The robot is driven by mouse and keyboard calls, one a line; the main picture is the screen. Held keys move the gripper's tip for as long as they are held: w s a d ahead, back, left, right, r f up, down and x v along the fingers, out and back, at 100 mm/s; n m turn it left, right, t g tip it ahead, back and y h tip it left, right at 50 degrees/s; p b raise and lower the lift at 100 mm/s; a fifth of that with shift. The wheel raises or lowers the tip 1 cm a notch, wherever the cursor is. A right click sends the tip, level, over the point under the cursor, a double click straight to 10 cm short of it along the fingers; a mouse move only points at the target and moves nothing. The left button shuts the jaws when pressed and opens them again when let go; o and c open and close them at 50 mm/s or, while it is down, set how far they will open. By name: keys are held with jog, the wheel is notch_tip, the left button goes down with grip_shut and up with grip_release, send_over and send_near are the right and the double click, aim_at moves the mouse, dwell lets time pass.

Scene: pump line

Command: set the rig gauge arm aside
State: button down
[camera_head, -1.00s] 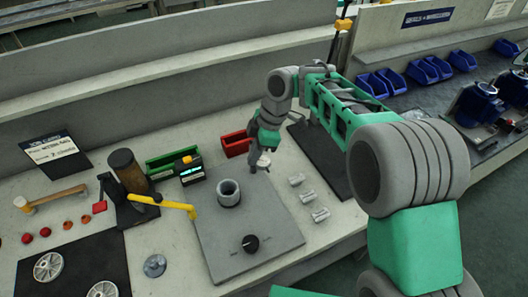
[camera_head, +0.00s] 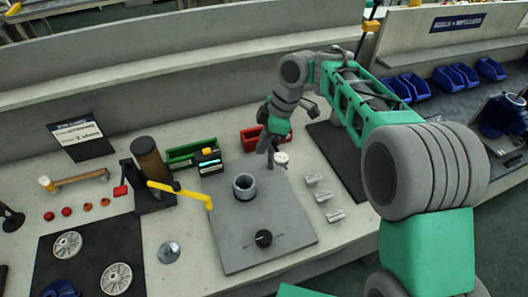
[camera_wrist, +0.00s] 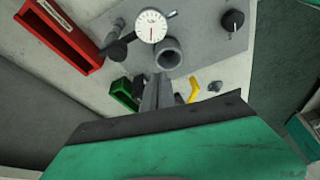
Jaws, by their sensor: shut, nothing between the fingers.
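The gauge arm has a round white dial (camera_wrist: 152,25) with a black rim and a dark ball knob (camera_wrist: 118,50) on its left side. In the wrist view the dial is just above and left of the grey hollow cylinder (camera_wrist: 169,53) on the rig plate (camera_wrist: 200,22). In the head view the dial (camera_head: 281,158) is at the plate's back right edge. My gripper (camera_head: 269,158) is close beside the dial, on its left in the head view. In the wrist view my gripper (camera_wrist: 158,88) is shut and empty, its fingers below the dial and cylinder. Contact cannot be judged.
Behind are a red bin (camera_head: 250,138) and a green bin (camera_head: 190,152). A black knob (camera_head: 263,238) is at the front. Several metal blocks (camera_head: 323,196) lie right of the plate.

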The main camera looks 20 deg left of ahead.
jog(key=p+v, duration=0.1)
jog(key=v, duration=0.5)
jog(key=shift+r, duration=0.2)
jog(key=shift+d, duration=0.15)
